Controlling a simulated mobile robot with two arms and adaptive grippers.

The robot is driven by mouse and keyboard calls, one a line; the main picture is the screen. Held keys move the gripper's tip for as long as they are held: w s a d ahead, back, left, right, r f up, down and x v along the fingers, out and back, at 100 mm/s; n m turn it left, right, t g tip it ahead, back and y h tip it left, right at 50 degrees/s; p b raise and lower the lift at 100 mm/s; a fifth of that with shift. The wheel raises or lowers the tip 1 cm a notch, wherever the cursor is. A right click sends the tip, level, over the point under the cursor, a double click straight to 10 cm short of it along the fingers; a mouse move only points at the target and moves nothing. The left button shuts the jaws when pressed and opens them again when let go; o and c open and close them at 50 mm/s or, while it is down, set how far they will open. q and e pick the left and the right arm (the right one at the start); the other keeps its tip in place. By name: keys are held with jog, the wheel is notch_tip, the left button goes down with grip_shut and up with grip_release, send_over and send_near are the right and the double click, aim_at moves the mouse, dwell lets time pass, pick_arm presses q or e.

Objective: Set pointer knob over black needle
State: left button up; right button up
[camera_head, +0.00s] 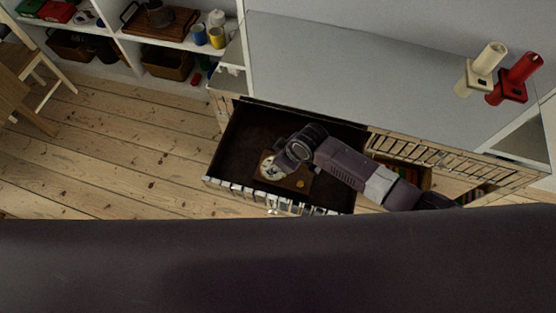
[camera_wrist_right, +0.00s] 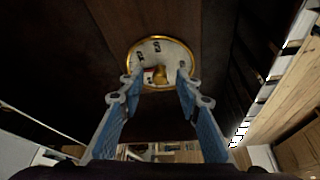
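An instrument with a round white dial (camera_head: 267,169) on a brown wooden base (camera_head: 289,183) lies in an open dark drawer (camera_head: 239,131). In the right wrist view the dial has a gold rim (camera_wrist_right: 160,38) and dark markings. A small brass knob (camera_wrist_right: 163,74), apparently the pointer knob, shows near the dial's middle. I cannot make out the black needle. My right gripper (camera_wrist_right: 157,84) is open, its two fingertips spread on either side of the knob in the picture; I cannot tell whether they touch it. It also shows over the instrument in the head view (camera_head: 283,163). My left gripper is out of view.
The drawer's front edge (camera_head: 250,198) and walls surround the instrument. A grey cabinet top (camera_head: 350,65) lies behind, with a cream object (camera_head: 486,65) and a red object (camera_head: 518,75) at right. Shelves with cups (camera_head: 216,37) stand at the back left.

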jog(key=v, duration=1.2)
dwell(0.4)
